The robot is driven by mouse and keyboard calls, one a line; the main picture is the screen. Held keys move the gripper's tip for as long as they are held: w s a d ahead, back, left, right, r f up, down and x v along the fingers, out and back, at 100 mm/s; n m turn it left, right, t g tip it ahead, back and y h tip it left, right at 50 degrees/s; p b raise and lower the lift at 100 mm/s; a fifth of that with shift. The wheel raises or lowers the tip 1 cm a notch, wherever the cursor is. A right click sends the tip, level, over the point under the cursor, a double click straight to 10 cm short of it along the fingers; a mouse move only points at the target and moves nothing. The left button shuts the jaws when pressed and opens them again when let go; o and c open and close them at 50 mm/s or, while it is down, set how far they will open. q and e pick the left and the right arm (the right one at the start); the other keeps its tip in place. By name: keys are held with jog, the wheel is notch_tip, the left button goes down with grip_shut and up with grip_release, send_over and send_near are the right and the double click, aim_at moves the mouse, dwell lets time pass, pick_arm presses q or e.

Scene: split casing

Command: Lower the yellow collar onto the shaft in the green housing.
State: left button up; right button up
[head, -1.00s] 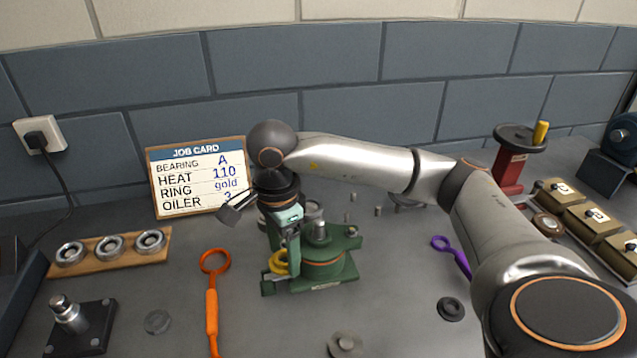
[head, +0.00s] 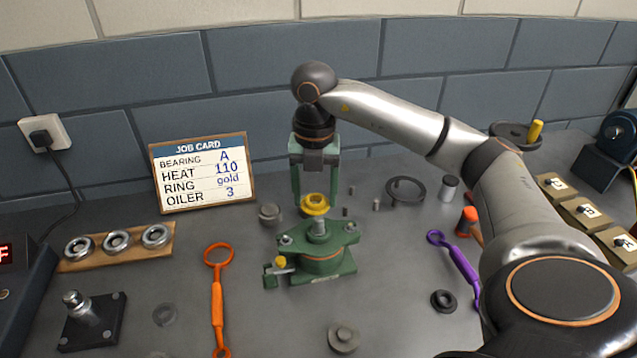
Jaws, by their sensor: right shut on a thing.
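The yellow collar (head: 315,205) is held between the fingers of my right gripper (head: 315,199), which points down. The green housing (head: 322,264) stands on the bench, with the grey shaft (head: 319,227) sticking up from its middle. In the head view the collar appears just above the shaft's top, with a small gap in the picture and looking roughly level. How far it sits behind or over the shaft I cannot tell. A small yellow-tipped part (head: 280,262) is at the housing's left side. My left gripper is not in view.
An orange ring-ended tool (head: 217,300) lies left of the housing, and a purple one (head: 455,259) lies to its right. A wooden board with bearings (head: 117,247) is at left. Small grey parts and a dark ring (head: 405,190) lie behind. A job card (head: 203,173) leans at the wall.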

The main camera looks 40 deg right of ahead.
aim_at(318, 218)
jog(key=shift+d+r+m, duration=0.3)
jog(key=shift+d+m, duration=0.05)
jog(key=shift+m, duration=0.65)
jog(key=shift+d+f+m, duration=0.1)
jog(key=shift+m, duration=0.2)
notch_tip(318, 218, down, 4)
jog(key=b, duration=0.3)
jog(key=shift+b, duration=0.4)
jog(key=shift+r+p, duration=0.35)
jog(key=shift+p, duration=0.1)
jog(key=shift+f, duration=0.15)
jog(key=shift+f+b, duration=1)
jog(key=shift+f, duration=0.5)
jog(key=shift+f, duration=0.2)
jog(key=o, duration=1.4)
